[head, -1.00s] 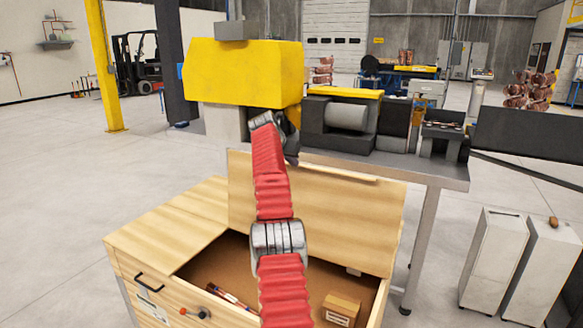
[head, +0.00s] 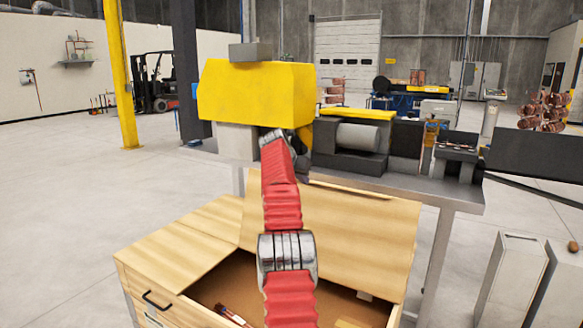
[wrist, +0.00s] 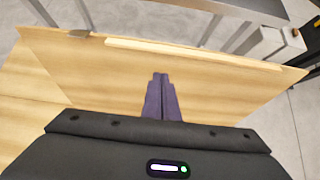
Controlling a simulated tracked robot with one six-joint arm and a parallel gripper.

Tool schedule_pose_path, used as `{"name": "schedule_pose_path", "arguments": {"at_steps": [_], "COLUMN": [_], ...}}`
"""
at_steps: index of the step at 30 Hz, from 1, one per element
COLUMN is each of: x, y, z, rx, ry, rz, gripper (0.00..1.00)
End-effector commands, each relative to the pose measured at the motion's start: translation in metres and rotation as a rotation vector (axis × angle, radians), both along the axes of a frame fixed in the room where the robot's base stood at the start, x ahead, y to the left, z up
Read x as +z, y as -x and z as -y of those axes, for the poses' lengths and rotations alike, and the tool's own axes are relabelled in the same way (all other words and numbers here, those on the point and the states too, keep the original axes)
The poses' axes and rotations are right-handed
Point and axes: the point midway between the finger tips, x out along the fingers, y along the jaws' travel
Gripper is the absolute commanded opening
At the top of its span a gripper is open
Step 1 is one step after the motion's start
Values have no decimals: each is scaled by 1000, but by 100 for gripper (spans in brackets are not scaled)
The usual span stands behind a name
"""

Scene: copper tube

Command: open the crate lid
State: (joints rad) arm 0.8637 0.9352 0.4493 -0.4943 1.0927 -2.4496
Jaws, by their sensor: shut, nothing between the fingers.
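The wooden crate lid (head: 355,228) stands raised and tilted back at the rear of the crate (head: 192,305), so the crate is open. The lid also fills much of the wrist view (wrist: 220,82). My gripper's dark fingers (wrist: 160,76) are together and empty in the wrist view, in front of the lid's face; I cannot tell whether they touch it. In the head view my red arm reaches over the crate, hiding part of the lid and the opening, and the fingers cannot be made out.
A long object (head: 232,314) lies inside the crate. A fixed wooden top (head: 185,240) covers the crate's left part. A metal workbench (head: 440,190) with a yellow machine (head: 255,92) stands close behind the lid. Pale bins (head: 508,275) stand at right. Floor at left is clear.

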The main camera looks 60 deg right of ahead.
Motion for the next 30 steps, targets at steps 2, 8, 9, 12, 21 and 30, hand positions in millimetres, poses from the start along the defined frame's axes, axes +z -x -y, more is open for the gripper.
{"name": "schedule_pose_path", "arguments": {"at_steps": [2,8,9,12,21,30], "x": [4,16,19,25,51,75], "y": [1,2,2,3,6,9], "z": [-5,-18,-21,-29,-58,-84], "rx": [1,3,2,4,5,6], "ry": [0,0,0,0,0,-1], "rz": [-1,0,1,1,-1,-2], "gripper": [0,0,0,0,0,0]}}
